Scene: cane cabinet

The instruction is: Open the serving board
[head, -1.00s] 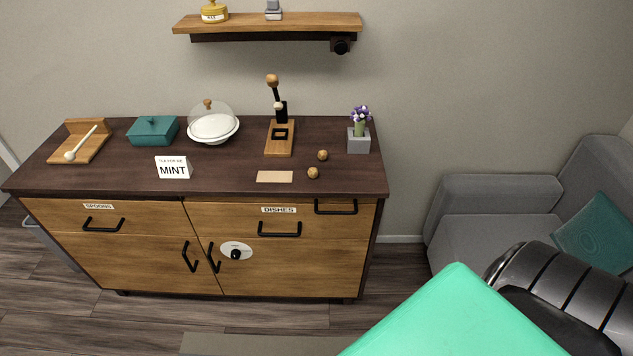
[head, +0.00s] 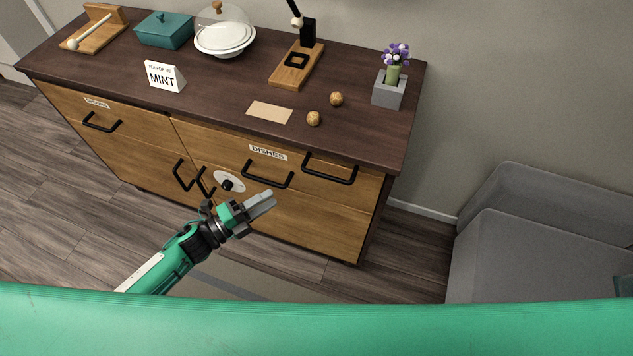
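A narrow wooden front with a black bar handle (head: 330,172) sits high at the right end of the cabinet, just under the top; it carries no label and looks like the serving board's front. It is flush with the cabinet. My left gripper (head: 264,203) is in front of the cabinet, left of and below that handle in the head view, near the handle of the drawer labelled DISHES (head: 267,177). It holds nothing that I can see; whether its fingers are apart is unclear. My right gripper is not in view.
The cabinet top (head: 215,95) bears a MINT card (head: 163,76), a domed dish (head: 224,38), a tan card (head: 270,112), two small balls and a flower pot (head: 389,90). A grey sofa (head: 540,240) stands right. Floor lies open between cabinet and sofa.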

